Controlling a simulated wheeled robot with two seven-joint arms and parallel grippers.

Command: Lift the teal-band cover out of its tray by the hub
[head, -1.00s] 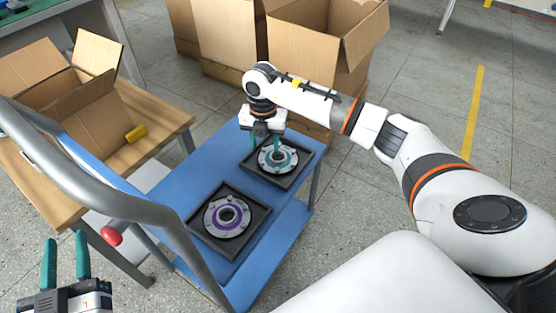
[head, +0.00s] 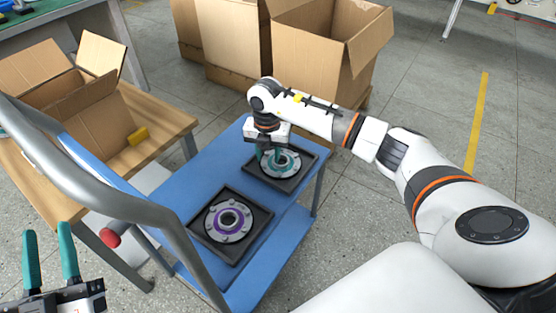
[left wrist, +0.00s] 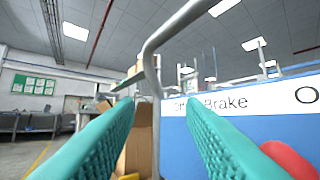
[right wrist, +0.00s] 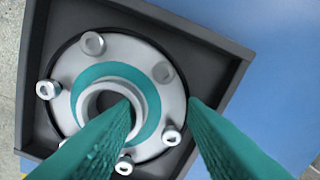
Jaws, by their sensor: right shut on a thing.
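The teal-band cover (head: 291,165) is a grey metal disc with a teal ring, bolts around its rim and a raised central hub. It lies in the far black tray (head: 300,181), and shows close up in the right wrist view (right wrist: 84,75). My right gripper (head: 271,157) is down at the cover, shut on it. In the right wrist view, one finger reaches into the hub opening and the other stands near the disc's right edge; the exact contact is hidden. My left gripper (head: 47,231) is open and empty, away at the lower left.
A purple-band cover (head: 230,221) lies in the near black tray (head: 203,234). Both trays sit on a blue cart (head: 198,178) with a grey handle rail (head: 75,180). A wooden table (head: 165,125) with an open box stands left; large cardboard boxes (head: 320,40) stand behind.

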